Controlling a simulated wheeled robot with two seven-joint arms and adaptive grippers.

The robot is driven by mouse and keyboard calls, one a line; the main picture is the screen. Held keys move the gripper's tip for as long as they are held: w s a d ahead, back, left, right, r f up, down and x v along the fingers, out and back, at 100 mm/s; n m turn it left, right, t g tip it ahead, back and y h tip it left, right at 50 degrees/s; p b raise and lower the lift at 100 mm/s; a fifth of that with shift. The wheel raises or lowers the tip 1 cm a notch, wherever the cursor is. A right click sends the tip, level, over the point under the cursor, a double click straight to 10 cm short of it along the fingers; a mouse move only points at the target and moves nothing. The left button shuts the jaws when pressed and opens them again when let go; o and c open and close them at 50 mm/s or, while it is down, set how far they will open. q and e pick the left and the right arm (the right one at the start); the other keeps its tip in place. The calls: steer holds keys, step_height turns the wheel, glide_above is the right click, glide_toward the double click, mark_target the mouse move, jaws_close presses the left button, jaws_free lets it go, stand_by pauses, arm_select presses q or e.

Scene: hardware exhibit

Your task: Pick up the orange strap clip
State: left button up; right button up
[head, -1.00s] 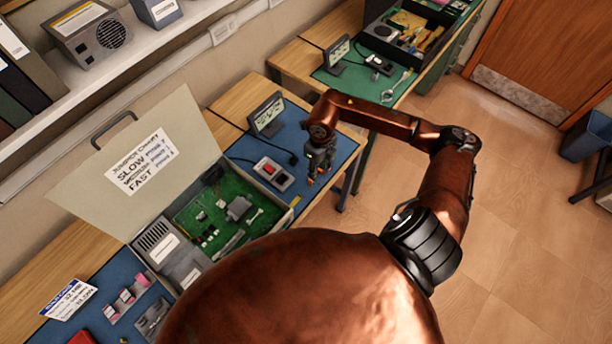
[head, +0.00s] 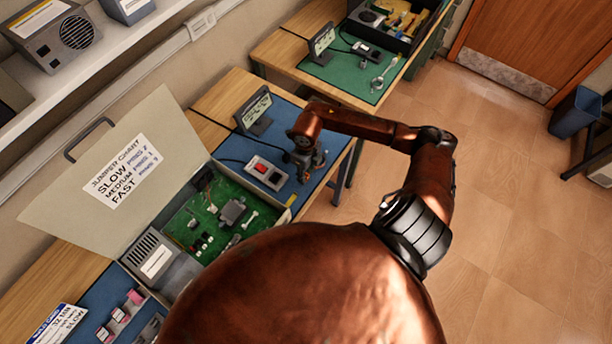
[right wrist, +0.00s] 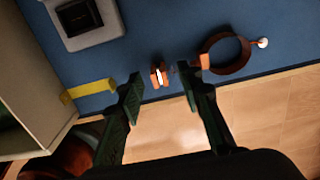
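A small orange clip with a pale stripe (right wrist: 158,74) lies on the blue mat (right wrist: 150,40) near the bench's front edge in the right wrist view. An orange-brown strap ring (right wrist: 228,55) with a white knob lies just right of it. My right gripper (right wrist: 160,88) is open, its dark fingers either side of the clip in the picture. Whether they are down at its height, I cannot tell. In the head view my right gripper (head: 304,165) is over the mat's right part and mostly hides the clip. My left gripper is not in view.
A grey box with a red switch (head: 265,172) and a small display (head: 254,110) stand on the mat left of the gripper. The open case with a green board (head: 215,225) is nearer, with a yellow strip (right wrist: 90,87) at its edge. Floor lies beyond the bench edge.

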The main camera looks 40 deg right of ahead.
steer(key=shift+f, duration=0.8)
steer(key=shift+c, duration=0.3)
steer(key=c, duration=0.8)
steer(key=shift+r, duration=0.15)
